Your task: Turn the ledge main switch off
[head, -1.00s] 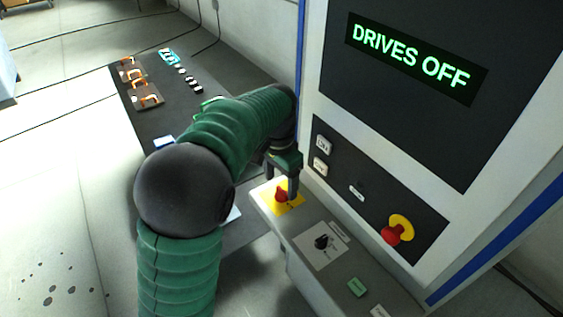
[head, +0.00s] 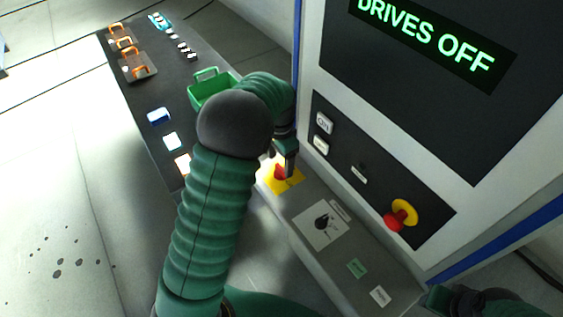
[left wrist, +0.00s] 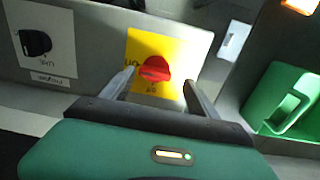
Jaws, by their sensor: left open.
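The ledge main switch is a red knob (head: 281,173) on a yellow plate (head: 293,184), at the far end of the grey ledge. In the left wrist view the red knob (left wrist: 155,68) stands between the two fingers, with yellow showing on both sides.
A black rotary knob (head: 322,222) on a white plate sits nearer on the ledge. The cabinet panel carries a red emergency button (head: 397,217) with a yellow collar, and a display (head: 425,38) reading DRIVES OFF. A green bin (head: 207,88) stands on the dark table left of my arm.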

